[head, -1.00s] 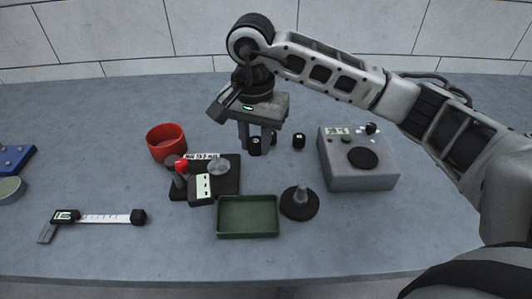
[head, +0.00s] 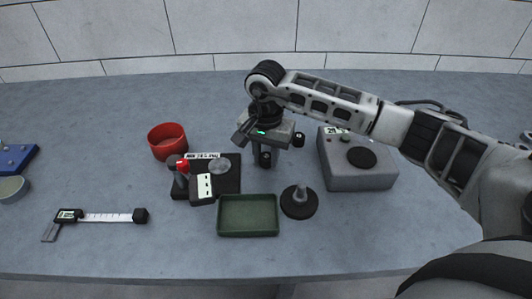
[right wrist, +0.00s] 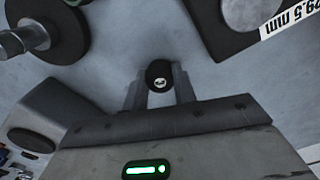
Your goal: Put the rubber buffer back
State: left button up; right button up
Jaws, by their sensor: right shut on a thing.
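My right gripper (head: 265,155) points down over the middle of the table, its fingers shut on a small black rubber buffer (head: 265,160). In the right wrist view the held buffer (right wrist: 159,75) shows its round end with a pale metal centre between the two fingers. I cannot tell whether it touches the table. A second, similar small black cylinder (head: 299,140) stands on the table just right of the gripper. A green tray (head: 248,234) lies nearer, and looks empty. My left gripper is not in view.
A grey box with a black round pad (head: 358,178) stands right. A black disc with a grey post (head: 299,204) is beside the tray. Left are a measuring device with a red knob (head: 205,187), a red bowl (head: 167,143) and a caliper (head: 105,217). The front table strip is clear.

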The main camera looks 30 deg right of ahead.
aim_at(266, 156)
jog(key=shift+f, duration=0.2)
jog(key=o, duration=1)
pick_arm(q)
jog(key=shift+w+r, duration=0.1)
pick_arm(e)
jog(key=shift+o, duration=0.2)
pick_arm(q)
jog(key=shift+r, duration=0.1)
pick_arm(e)
jog(key=shift+r, duration=0.15)
jog(key=shift+r, duration=0.25)
pick_arm(q)
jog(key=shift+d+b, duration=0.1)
jog(key=shift+b, duration=0.35)
pick_arm(e)
notch_tip(266, 156, up, 12)
jog(key=shift+f, duration=0.15)
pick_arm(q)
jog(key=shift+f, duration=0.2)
